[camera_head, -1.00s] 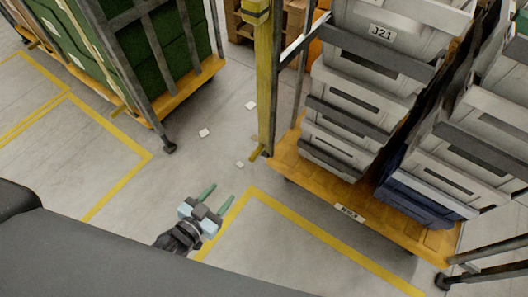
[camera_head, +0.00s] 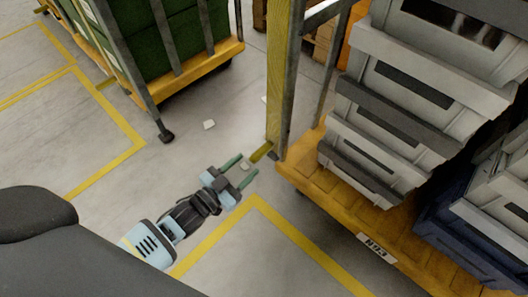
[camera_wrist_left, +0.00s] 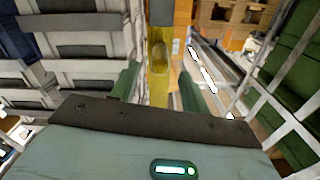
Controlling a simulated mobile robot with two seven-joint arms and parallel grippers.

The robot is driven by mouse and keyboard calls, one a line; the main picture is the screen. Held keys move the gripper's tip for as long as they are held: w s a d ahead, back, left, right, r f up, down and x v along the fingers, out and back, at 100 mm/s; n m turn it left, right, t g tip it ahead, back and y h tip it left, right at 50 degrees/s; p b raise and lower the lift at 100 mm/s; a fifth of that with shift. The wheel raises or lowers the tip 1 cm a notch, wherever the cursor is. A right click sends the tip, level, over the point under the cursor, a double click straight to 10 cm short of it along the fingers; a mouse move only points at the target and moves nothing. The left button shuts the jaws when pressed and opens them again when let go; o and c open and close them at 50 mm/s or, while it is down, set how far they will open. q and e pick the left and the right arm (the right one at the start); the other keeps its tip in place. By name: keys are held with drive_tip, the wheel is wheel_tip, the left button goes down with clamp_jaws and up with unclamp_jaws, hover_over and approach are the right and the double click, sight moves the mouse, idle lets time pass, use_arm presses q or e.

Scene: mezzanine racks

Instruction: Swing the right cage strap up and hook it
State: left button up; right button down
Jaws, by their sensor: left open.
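The yellow cage strap (camera_head: 280,80) hangs down along the grey corner post of the right cage, its lower end just above the orange cage base. It also shows in the left wrist view (camera_wrist_left: 158,75), between the two green fingers in the picture. My left gripper (camera_head: 241,171) is open and empty, its fingertips a little left of and close to the strap's lower end. The wrist view does not show clearly whether the fingers touch the strap. The hook for the strap cannot be made out. My right gripper is not in view.
The right cage holds stacked grey crates (camera_head: 385,125) and a dark blue crate (camera_head: 460,235) on an orange base (camera_head: 345,215). Another cage with green crates (camera_head: 180,40) stands at upper left. Floor between them is mostly free, with small white scraps (camera_head: 209,124) and yellow lines.

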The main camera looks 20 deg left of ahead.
sight(262, 151)
use_arm(q)
drive_tip(key=shift+w, duration=0.25)
drive_tip(key=b+x, duration=0.2)
drive_tip(key=x, duration=0.3)
drive_tip(key=shift+w+d, duration=0.2)
drive_tip(key=shift+w, duration=0.15)
drive_tip(key=shift+b+x, duration=0.55)
drive_tip(key=shift+x, duration=0.25)
clamp_jaws()
